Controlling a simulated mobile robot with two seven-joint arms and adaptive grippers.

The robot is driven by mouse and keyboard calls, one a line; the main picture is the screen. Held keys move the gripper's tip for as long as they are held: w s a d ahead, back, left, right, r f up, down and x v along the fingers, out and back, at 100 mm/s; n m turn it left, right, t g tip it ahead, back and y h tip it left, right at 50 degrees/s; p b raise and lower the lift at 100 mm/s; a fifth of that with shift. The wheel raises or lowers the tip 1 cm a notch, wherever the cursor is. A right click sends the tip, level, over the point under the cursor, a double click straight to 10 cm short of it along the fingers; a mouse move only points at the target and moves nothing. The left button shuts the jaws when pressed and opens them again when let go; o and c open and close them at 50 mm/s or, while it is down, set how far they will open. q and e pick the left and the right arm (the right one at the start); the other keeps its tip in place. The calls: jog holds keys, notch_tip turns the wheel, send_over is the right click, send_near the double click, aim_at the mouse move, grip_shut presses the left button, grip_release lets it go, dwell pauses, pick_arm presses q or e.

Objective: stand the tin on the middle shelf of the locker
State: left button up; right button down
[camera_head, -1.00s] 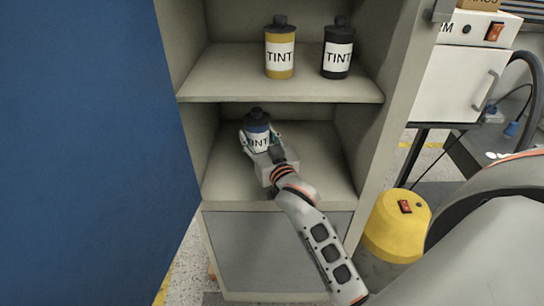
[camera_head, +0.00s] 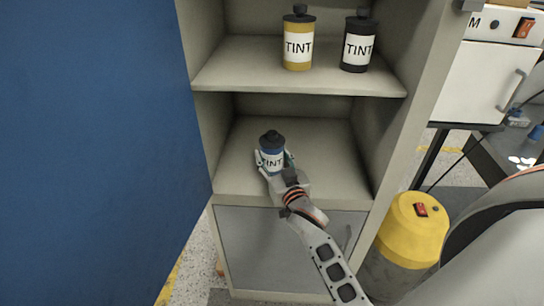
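The locker (camera_head: 300,80) stands open with its blue door swung out to the left. A blue tin (camera_head: 271,160) with a white TINT label and dark cap is upright in the bay of the middle shelf (camera_head: 340,150), below the upper shelf. My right gripper (camera_head: 274,163) comes in from the lower right, with a finger on each side of the tin, shut on it. The tin's base is hidden by the gripper, so I cannot tell whether it touches the shelf. My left gripper is not in view.
A yellow tin (camera_head: 298,47) and a black tin (camera_head: 358,47) stand on the upper shelf (camera_head: 250,70). The blue door (camera_head: 90,140) fills the left side. A closed grey drawer front (camera_head: 265,245) is below. A yellow-topped machine (camera_head: 412,230) stands at right. The middle shelf has free room around the tin.

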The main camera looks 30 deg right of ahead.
jog(key=shift+r, duration=0.2)
jog(key=c, duration=1)
grip_release()
jog(key=shift+f, duration=0.25)
jog(key=shift+c, duration=0.2)
jog(key=shift+r, duration=0.1)
jog(key=shift+s, duration=0.2)
jog(key=s+a, duration=0.2)
jog(key=s, duration=0.9)
jog(key=shift+s, duration=0.25)
